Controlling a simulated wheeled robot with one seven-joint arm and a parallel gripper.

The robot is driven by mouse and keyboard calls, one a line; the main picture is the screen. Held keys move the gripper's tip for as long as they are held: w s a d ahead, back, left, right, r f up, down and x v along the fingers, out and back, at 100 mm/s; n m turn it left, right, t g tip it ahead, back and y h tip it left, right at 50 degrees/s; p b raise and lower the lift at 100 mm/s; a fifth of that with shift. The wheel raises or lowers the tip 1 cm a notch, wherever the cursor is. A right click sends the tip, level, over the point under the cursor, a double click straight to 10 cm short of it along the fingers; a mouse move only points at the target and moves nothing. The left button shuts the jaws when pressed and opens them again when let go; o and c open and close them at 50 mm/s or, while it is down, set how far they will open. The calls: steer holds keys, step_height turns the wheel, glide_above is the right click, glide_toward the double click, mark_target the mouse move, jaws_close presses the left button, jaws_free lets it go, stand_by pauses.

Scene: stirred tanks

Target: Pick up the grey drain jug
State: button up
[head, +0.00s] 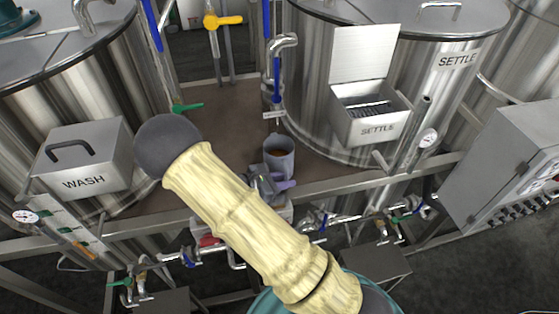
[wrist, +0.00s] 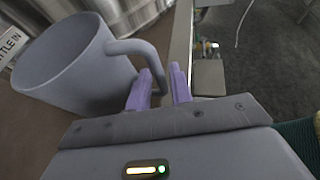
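The grey drain jug (head: 279,157) stands upright on the brown deck below the SETTLE tank, with brown liquid showing inside in the head view. In the wrist view the jug (wrist: 68,68) fills the left side, and its handle (wrist: 132,47) reaches right to my fingertips. My gripper (wrist: 163,78) has two purple fingers apart, with a gap between them. In the head view my gripper (head: 284,184) is just in front of the jug, partly hidden by my arm.
The SETTLE tank (head: 310,75) with its open box (head: 368,118) stands behind and right of the jug. The WASH box (head: 84,158) is at left. A metal rail (head: 340,184) and valve pipes (head: 345,218) run along the deck's front. Bare deck (head: 225,125) lies left of the jug.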

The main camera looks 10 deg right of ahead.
steer(key=x, duration=0.2)
steer(key=shift+w+d+f+p, duration=0.1)
steer(key=shift+d+p, duration=0.2)
steer(key=shift+d, duration=0.05)
steer(key=shift+c, duration=0.2)
jaws_close()
